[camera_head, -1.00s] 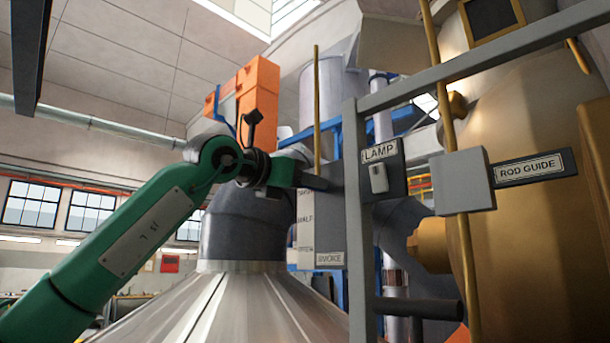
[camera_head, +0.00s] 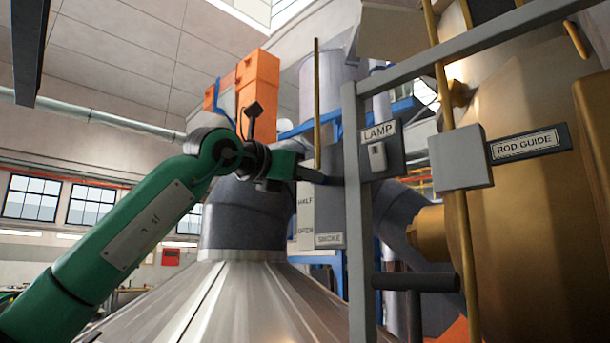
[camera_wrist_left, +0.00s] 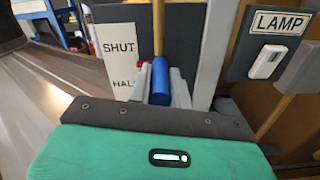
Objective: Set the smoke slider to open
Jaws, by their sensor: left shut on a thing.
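The smoke slider is a brass rod (camera_head: 316,100) running upright in front of a grey panel with a SMOKE label (camera_head: 328,240). In the left wrist view its blue grip (camera_wrist_left: 160,82) sits between the fingers of my left gripper (camera_wrist_left: 163,88), which is shut on it. A small red part (camera_wrist_left: 143,72) shows beside the grip, around the gap between SHUT and HALF. The white scale plate (camera_head: 304,217) shows HALF and OPEN below my left gripper (camera_head: 324,180) in the head view; SHUT is hidden there. My right gripper is out of view.
A grey upright post (camera_head: 354,220) stands close right of the panel. Beyond it are a LAMP switch (camera_head: 377,155), a grey block (camera_head: 460,158) on another brass rod and a ROD GUIDE plate (camera_head: 527,145).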

